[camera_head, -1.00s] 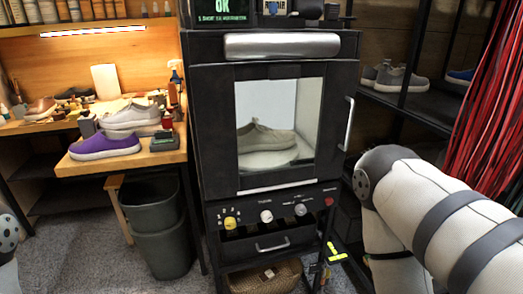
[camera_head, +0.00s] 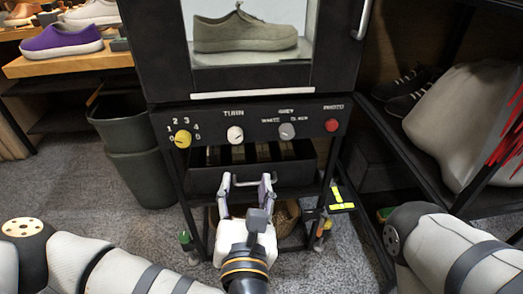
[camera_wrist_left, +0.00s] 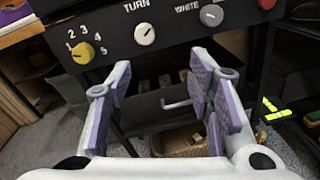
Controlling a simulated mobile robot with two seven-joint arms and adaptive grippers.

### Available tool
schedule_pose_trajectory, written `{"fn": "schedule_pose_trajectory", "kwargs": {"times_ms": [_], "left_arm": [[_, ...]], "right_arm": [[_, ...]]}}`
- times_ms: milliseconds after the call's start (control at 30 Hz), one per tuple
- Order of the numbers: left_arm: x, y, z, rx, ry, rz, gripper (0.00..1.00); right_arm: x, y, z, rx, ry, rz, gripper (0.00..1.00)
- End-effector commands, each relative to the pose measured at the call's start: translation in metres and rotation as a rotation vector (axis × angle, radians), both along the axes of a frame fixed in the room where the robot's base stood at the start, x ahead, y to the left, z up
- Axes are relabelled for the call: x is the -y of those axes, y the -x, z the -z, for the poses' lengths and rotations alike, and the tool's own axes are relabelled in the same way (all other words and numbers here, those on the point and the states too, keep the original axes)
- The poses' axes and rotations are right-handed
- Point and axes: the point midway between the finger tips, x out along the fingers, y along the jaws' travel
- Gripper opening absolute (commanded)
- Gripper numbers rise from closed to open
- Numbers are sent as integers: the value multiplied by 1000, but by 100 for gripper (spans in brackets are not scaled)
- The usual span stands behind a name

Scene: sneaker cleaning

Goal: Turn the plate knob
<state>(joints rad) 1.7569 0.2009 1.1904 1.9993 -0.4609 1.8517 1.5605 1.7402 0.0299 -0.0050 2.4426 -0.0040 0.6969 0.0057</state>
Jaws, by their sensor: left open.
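The black cabinet's control panel (camera_head: 300,115) carries a white knob (camera_head: 235,135) under a label that reads like "TURN"; this knob also shows in the left wrist view (camera_wrist_left: 144,34). A yellow knob (camera_head: 182,139) with numbers around it is to its left. A grey knob (camera_head: 287,131) and a red button (camera_head: 332,125) are to its right. My left gripper (camera_head: 245,184) is open and empty in front of the drawer, below the white knob and apart from it. In the left wrist view its fingers (camera_wrist_left: 160,78) point toward the panel. My right gripper is out of view.
A drawer handle (camera_head: 262,183) lies just beyond my left fingers. A grey shoe (camera_head: 245,33) sits behind the cabinet window. A dark bin (camera_head: 140,165) stands at left, a shelf rack (camera_head: 385,130) at right. A basket (camera_wrist_left: 180,142) is below the drawer.

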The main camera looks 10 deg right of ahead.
Motion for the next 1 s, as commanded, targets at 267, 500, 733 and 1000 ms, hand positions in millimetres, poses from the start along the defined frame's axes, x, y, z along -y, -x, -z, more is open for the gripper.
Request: {"fn": "schedule_pose_trajectory", "kwargs": {"times_ms": [267,500,733,1000], "left_arm": [[-15,-40,-12,38,101,-84,47],[-14,-100,-10,35,97,-79,47],[-13,-129,-11,33,98,-75,47],[-13,-132,-11,32,97,-74,47]], "right_arm": [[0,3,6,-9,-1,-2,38],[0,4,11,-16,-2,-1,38],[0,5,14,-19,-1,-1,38],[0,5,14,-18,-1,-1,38]]}}
